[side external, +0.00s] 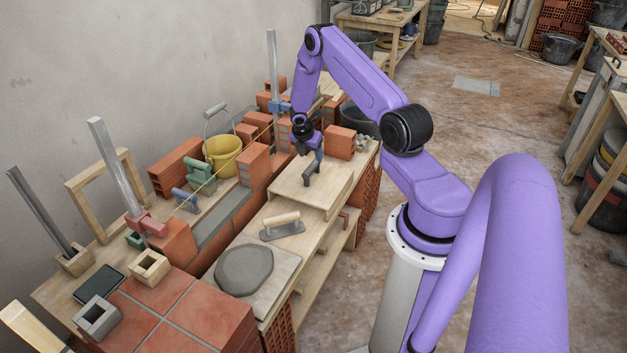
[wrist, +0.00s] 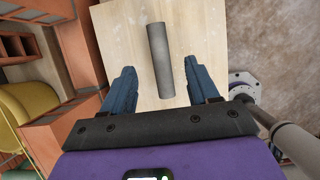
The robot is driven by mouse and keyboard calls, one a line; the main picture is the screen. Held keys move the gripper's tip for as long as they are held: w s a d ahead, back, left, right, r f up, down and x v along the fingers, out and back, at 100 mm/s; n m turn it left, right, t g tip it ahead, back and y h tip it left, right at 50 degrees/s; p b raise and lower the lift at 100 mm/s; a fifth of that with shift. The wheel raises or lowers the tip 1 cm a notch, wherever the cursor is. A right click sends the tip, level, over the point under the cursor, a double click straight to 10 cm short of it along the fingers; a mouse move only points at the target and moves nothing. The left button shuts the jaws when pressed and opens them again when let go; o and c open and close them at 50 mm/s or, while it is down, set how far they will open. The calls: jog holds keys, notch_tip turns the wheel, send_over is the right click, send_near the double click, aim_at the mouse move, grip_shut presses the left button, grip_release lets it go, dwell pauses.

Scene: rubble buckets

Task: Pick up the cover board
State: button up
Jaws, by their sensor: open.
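The cover board (side external: 318,191) is a pale wooden panel lying flat on the right part of the workbench. A dark grey bar-shaped handle (side external: 308,174) stands out on its top. In the wrist view the board (wrist: 205,35) fills the upper middle, with the handle (wrist: 158,50) running along it. My gripper (side external: 313,157) is just above the board, near the handle. In the wrist view its blue fingers (wrist: 161,70) are spread, one on each side of the handle, with gaps on both sides. Nothing is held. I cannot tell the exact height of the fingertips against the handle.
A trowel (side external: 282,226) and a grey mortar mound (side external: 244,270) lie left of the board. A yellow bucket (side external: 222,156), brick walls and a taut string stand behind. A loose brick (side external: 340,142) sits behind the board. An upright metal post (side external: 273,75) rises at the back.

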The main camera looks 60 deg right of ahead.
aim_at(313, 164)
jog(key=shift+a+x, duration=0.2)
jog(key=shift+x, duration=3.85)
jog(key=shift+f, duration=0.1)
grip_shut()
